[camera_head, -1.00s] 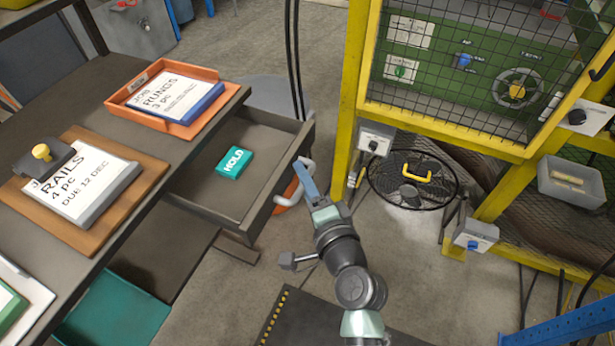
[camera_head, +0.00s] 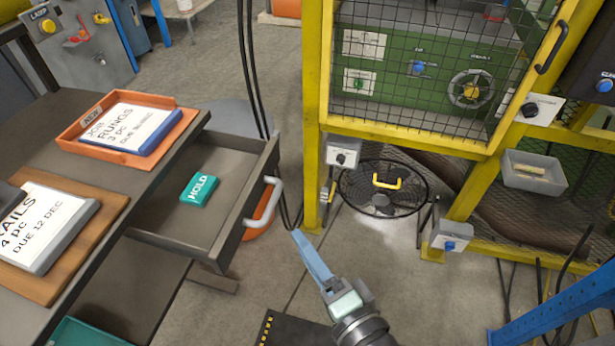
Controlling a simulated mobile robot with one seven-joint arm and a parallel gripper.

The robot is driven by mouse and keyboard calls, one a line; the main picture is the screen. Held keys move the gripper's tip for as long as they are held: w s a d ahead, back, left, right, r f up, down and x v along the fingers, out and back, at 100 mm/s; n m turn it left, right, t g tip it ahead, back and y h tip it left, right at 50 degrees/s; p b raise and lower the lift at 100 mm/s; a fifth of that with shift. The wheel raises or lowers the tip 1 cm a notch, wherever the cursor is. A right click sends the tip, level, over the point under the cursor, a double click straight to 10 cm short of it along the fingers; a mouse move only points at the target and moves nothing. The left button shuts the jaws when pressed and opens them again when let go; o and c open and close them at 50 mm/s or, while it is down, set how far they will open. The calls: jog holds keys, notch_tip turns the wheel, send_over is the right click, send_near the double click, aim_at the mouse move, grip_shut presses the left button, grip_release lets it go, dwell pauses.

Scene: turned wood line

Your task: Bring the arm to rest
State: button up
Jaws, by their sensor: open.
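My gripper (camera_head: 302,240) shows at the lower middle, its blue fingers pointing up and left. It is apart from the drawer handle (camera_head: 264,203), over open floor to the right of it, and holds nothing that I can see. My wrist runs down to the bottom edge; the rest of the arm is out of view. The drawer (camera_head: 165,225) stands pulled out from the bench, with a teal HOLD block (camera_head: 199,189) lying in it.
The bench (camera_head: 145,195) carries an orange tray (camera_head: 67,131) with a RUNGS card and a wooden board (camera_head: 115,203) with a RAILS card. A yellow caged machine (camera_head: 313,120) stands right, with a round fan (camera_head: 352,195) below.

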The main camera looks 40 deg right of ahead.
dwell(0.5)
jog(key=w+a+r+n+t+y+p, duration=0.1)
jog(key=w+a+r+n+t+p, duration=0.2)
jog(key=r, duration=0.8)
jog(key=w+a+r+n+p, duration=0.1)
jog(key=w+a+r+n, duration=0.3)
jog(key=r, duration=0.6)
jog(key=w+a+r+n+t+y+p, duration=0.15)
jog(key=w+r+n, duration=0.25)
jog(key=r, duration=0.7)
jog(key=s+a+r+n+t+p, duration=0.1)
jog(key=s+a+r+n+t, duration=0.1)
jog(key=r, duration=0.7)
jog(key=s+a+r+n+t+p, duration=0.1)
jog(key=s+a+r+n+t, duration=0.1)
jog(key=r, duration=0.7)
jog(key=s+a+r+n+t+p, duration=0.2)
jog(key=a+r, duration=0.3)
jog(key=r, duration=0.3)
jog(key=shift+s+r+n+t, duration=0.35)
jog(key=shift+s+r+n, duration=0.05)
jog(key=shift+s, duration=0.45)
